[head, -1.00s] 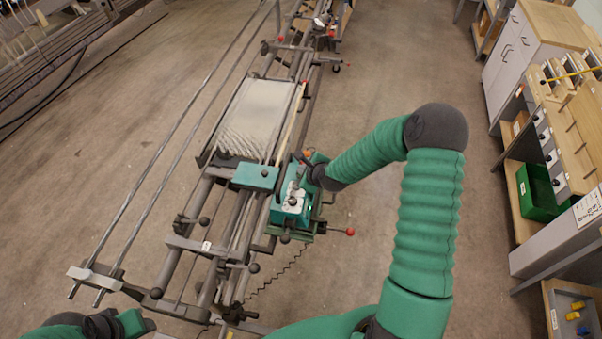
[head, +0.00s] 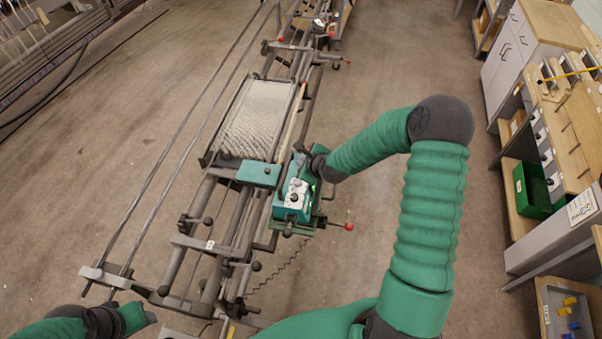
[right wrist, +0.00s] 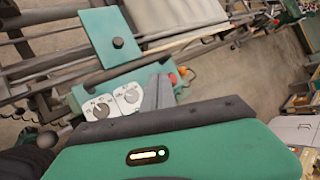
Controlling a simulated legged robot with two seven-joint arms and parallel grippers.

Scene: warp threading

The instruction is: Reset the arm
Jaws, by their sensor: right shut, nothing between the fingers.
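My right arm reaches in from the lower right in the head view. Its gripper (head: 301,152) is just beside and above the green control box (head: 292,203) of the warp threading machine. In the right wrist view the grey fingers (right wrist: 158,92) are together and empty, in front of the control box with two white dials (right wrist: 115,101). Whether they touch the box I cannot tell. A red button (right wrist: 172,79) shows behind the fingertips.
The machine's long metal frame (head: 205,243) runs up the middle, with a white threaded panel (head: 258,118) and a red-tipped lever (head: 348,227). A workbench with a green bin (head: 535,190) stands at the right. Bare floor lies between them.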

